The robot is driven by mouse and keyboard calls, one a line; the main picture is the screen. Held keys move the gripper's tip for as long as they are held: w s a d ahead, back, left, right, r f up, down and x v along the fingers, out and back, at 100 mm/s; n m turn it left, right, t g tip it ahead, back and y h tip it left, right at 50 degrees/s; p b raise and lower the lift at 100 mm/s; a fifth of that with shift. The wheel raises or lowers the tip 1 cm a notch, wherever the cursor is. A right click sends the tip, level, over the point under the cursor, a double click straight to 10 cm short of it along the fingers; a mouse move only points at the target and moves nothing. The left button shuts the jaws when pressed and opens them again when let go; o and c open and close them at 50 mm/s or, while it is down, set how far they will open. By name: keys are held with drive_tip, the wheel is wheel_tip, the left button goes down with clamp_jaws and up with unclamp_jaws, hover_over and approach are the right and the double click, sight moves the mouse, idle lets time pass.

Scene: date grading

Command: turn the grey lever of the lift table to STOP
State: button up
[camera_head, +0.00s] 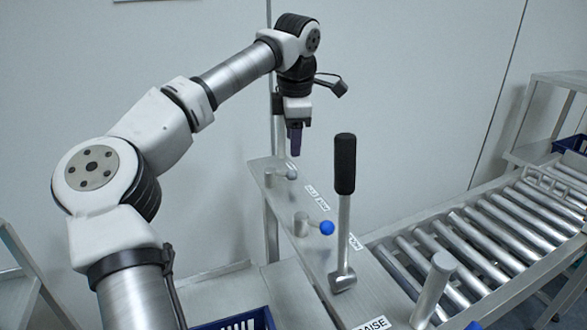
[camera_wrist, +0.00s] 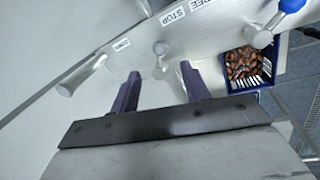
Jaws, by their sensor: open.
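The lift table's metal control panel (camera_head: 330,268) carries several levers and labels. The grey lever (camera_head: 291,173) appears as a short piece with a rounded end near the panel's far end. In the wrist view a grey hub (camera_wrist: 160,48) lies between a small label and the STOP label (camera_wrist: 173,15). My gripper (camera_head: 295,152) hangs pointing down above the panel's far end. In the wrist view my gripper (camera_wrist: 159,70) is open, its fingers apart and empty, with the hub showing between and beyond them.
A blue-ball lever (camera_head: 327,228) and a tall black-handled lever (camera_head: 344,165) stand nearer on the panel. A grey peg (camera_wrist: 66,89) lies left of my fingers. A blue crate of dates (camera_wrist: 265,79) is beside the panel. A roller conveyor (camera_head: 480,235) runs to the right.

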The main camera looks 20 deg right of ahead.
sight(292, 171)
drive_tip(key=f, duration=0.3)
drive_tip(key=w+f, duration=0.1)
drive_tip(key=f, duration=0.5)
drive_tip(key=shift+w+d+p, duration=0.15)
drive_tip(key=shift+w+p, duration=0.2)
drive_tip(key=shift+p, duration=0.05)
drive_tip(key=c, duration=1)
drive_tip(key=shift+s+a+r+m+p, duration=0.1)
drive_tip(key=shift+s+a+m+p, duration=0.25)
drive_tip(key=shift+m+p, duration=0.4)
drive_tip(key=shift+s+a+m+h, duration=0.15)
drive_tip(key=shift+s+m+h, duration=0.05)
drive_tip(key=shift+m, duration=0.45)
drive_tip(key=shift+s+a+m+h, duration=0.1)
drive_tip(key=shift+s+m+h, duration=0.1)
drive_tip(key=shift+m, duration=0.4)
drive_tip(key=o, duration=1)
